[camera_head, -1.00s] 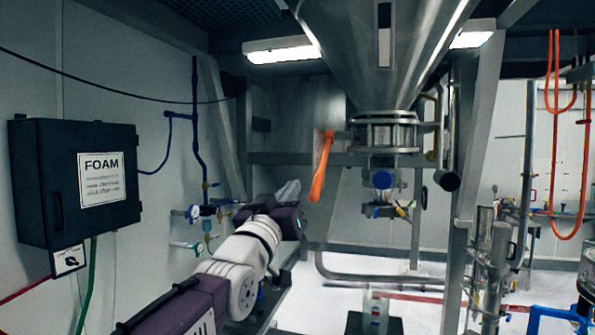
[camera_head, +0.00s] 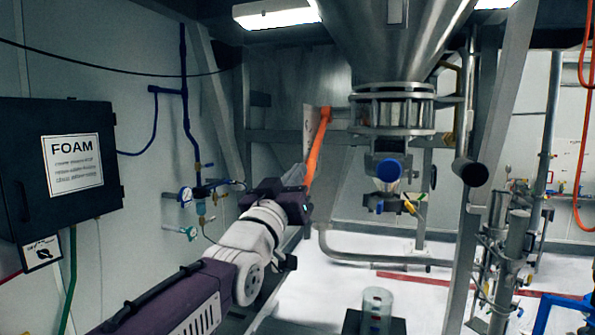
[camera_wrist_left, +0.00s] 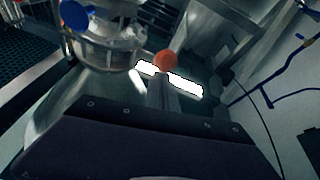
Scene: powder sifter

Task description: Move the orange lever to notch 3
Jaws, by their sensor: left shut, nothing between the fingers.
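The orange lever (camera_head: 318,148) hangs down and slightly left from its pivot beside the hopper's outlet in the head view. A pale upright plate (camera_head: 308,128) stands just left of it; its notch marks are too small to read. My left gripper (camera_head: 299,178) is at the lever's lower end, which it partly hides. In the left wrist view the gripper's fingers (camera_wrist_left: 164,92) are together, with nothing between them. The lever's round orange end (camera_wrist_left: 166,61) shows just beyond their tips; I cannot tell whether they touch. My right gripper is not in view.
The steel hopper (camera_head: 398,40) and its flanged outlet (camera_head: 392,112) are right of the lever. A black FOAM box (camera_head: 70,165) is on the left wall. A clear cylinder (camera_head: 377,305) stands below, on a dark block. Frame posts stand around.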

